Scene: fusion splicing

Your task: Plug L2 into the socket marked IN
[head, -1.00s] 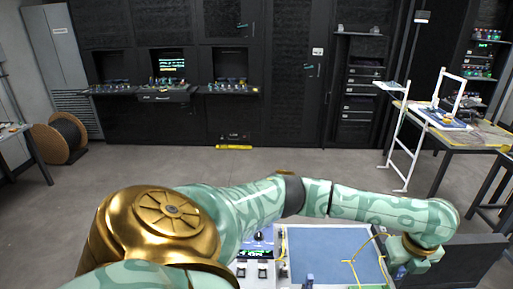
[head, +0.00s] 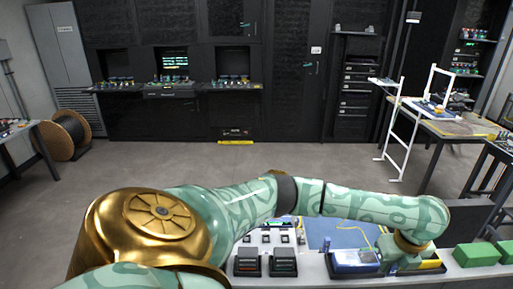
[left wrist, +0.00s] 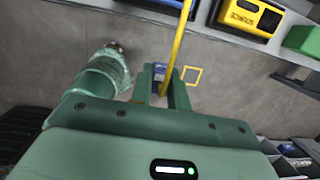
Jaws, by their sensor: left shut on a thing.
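My left gripper (left wrist: 160,82) is shut on a small blue plug (left wrist: 158,74) in the left wrist view. A yellow cable (left wrist: 180,40) runs up past the fingers, and a yellow square outline (left wrist: 191,75) shows just right of them. In the head view my left gripper (head: 405,262) is at the bench's front right, beside a blue and white box (head: 355,259); its fingertips are hard to make out there. I cannot read any IN marking, and I cannot pick out the socket. My right gripper is not in view.
A blue mat (head: 320,238) with yellow cable lies behind the front row. Dark bins (head: 248,262) stand left of the blue and white box. Green boxes (head: 476,253) stand at the right. A yellow and black device (left wrist: 250,16) is at the wrist view's top right.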

